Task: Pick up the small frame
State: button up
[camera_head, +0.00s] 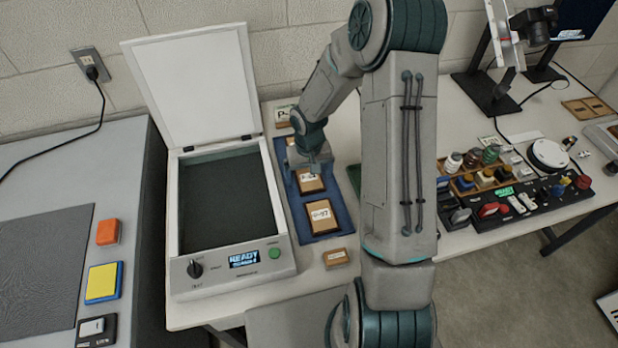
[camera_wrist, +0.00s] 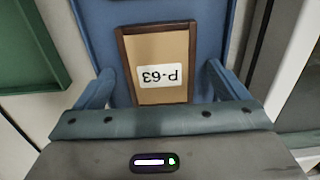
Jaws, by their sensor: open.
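A small brown wooden frame with the label P-63 (camera_wrist: 163,50) lies on a blue tray (camera_wrist: 100,35) in the wrist view. My gripper (camera_wrist: 160,76) is open, with one finger on each side of that frame's near end. The frame lies between the fingers with a gap on both sides, and its near end is hidden by my gripper. In the head view my gripper (camera_head: 312,163) is low over the blue tray (camera_head: 338,200), just behind a labelled frame (camera_head: 312,187). A frame labelled with 97 (camera_head: 321,220) lies nearer on the same tray.
An open-lidded scanner-like device (camera_head: 185,275) reading READY stands left of the tray. A small wooden block with a label (camera_head: 336,258) lies in front of the tray. A green tray (camera_wrist: 30,50) is beside the blue one. Several small items crowd the table's right side.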

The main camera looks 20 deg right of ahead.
jog(key=c, duration=1.1)
jog(key=shift+r, duration=0.1)
